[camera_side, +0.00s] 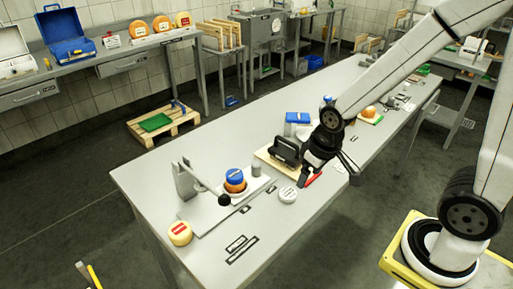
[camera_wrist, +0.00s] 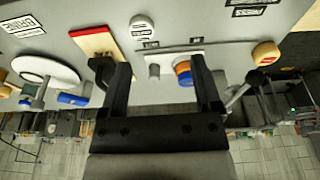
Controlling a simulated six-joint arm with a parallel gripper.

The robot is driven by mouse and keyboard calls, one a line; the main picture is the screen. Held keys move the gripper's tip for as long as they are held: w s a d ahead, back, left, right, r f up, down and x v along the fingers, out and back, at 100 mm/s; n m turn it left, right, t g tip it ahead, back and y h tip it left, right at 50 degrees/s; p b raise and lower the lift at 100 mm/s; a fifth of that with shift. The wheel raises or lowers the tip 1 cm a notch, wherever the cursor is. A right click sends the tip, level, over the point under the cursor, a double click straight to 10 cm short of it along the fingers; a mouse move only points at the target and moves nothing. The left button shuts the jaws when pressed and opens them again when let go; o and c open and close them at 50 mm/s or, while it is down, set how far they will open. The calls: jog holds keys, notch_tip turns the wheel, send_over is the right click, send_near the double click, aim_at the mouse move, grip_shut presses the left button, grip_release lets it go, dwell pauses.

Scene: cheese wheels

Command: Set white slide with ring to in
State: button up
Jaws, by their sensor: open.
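My gripper (camera_side: 328,170) is open and empty, low over the front edge of the long grey table, beside a dark handled block on a board (camera_side: 268,160). In the wrist view the two fingers (camera_wrist: 152,65) are spread wide with nothing between them that they touch. I cannot clearly make out a white slide with a ring in either view. A white round piece (camera_side: 288,194) with dark marks lies on the table left of my gripper; it also shows in the wrist view (camera_wrist: 141,27).
A press plate (camera_side: 205,214) with a black-knobbed lever and a blue-topped orange cheese (camera_side: 235,180) stands to the left. A yellow cheese (camera_side: 180,233) sits at its near corner. A blue box (camera_side: 298,118) is behind my gripper.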

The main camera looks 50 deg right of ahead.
jog(key=w+d+f+n+g, duration=0.1)
jog(key=w+d+f, duration=0.1)
jog(key=w, duration=1)
jog(key=n+g, duration=0.1)
jog(key=g, duration=0.1)
send_over(257, 163)
notch_tip(257, 163, down, 4)
jog(key=shift+a+f, duration=0.1)
jog(key=shift+f, duration=3.85)
grip_shut()
